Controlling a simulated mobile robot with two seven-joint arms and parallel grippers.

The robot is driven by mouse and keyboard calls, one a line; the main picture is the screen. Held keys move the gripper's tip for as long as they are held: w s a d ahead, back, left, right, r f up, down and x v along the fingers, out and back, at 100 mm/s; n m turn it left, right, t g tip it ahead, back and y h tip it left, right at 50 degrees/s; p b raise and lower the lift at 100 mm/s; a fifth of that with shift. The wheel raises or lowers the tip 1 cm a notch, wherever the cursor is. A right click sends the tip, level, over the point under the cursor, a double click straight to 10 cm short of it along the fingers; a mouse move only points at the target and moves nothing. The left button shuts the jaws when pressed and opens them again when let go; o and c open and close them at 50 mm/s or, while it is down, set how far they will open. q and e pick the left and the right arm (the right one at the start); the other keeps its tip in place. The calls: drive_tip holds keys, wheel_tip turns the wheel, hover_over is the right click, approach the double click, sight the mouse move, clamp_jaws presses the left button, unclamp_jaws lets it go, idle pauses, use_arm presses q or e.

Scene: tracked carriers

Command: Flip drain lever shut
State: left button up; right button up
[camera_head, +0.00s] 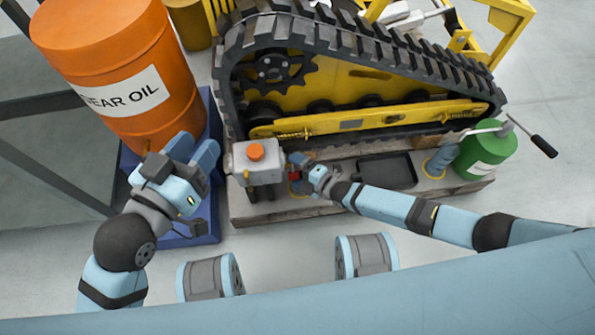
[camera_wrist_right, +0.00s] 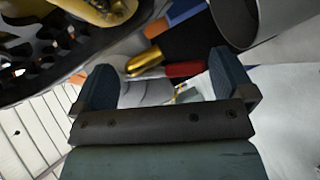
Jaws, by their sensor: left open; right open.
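A red lever (camera_wrist_right: 185,69) lies next to a brass fitting (camera_wrist_right: 145,64) in the right wrist view, between and beyond my right fingers. In the head view a small red part (camera_head: 294,176) shows beside the grey housing (camera_head: 262,174) with the orange cap (camera_head: 256,152). My right gripper (camera_head: 303,166) is open right at that red part, and partly covers it; its two dark fingers also frame the right wrist view (camera_wrist_right: 165,72). I cannot tell whether a finger touches the lever. My left gripper (camera_head: 196,150) is open and empty by the orange drum.
The orange gear oil drum (camera_head: 115,65) stands on a blue base at left. A yellow tracked carrier (camera_head: 350,85) fills the back. A dark tray (camera_head: 387,171) and green container (camera_head: 487,152) are at right.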

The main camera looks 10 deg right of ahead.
drive_tip(key=shift+c, duration=0.2)
drive_tip(key=c, duration=1)
drive_tip(key=shift+s+r+m+g+h+p, duration=0.2)
drive_tip(key=shift+r+m+g+h+p, duration=0.15)
drive_tip(key=shift+p, duration=0.5)
drive_tip(key=shift+s+d+r+m+g+h+p, duration=0.15)
drive_tip(key=shift+m+g+p, duration=0.2)
drive_tip(key=shift+g+p, duration=0.25)
drive_tip(key=shift+s+a+r+m+g+h+p, duration=0.15)
drive_tip(key=shift+m+g+p, duration=0.15)
drive_tip(key=shift+g+p, duration=0.2)
drive_tip(key=shift+s+d+r+m+g+h+p, duration=0.15)
drive_tip(key=shift+s+m+g+h+p, duration=0.15)
drive_tip(key=shift+m+g, duration=0.35)
use_arm(q)
drive_tip(key=r+t, duration=0.1)
drive_tip(key=r, duration=0.2)
drive_tip(key=r+n+t, duration=0.1)
drive_tip(key=r, duration=0.2)
drive_tip(key=shift+s+a, duration=0.1)
drive_tip(key=shift+s, duration=0.1)
use_arm(e)
drive_tip(key=shift+g, duration=0.4)
drive_tip(key=shift+s, duration=0.1)
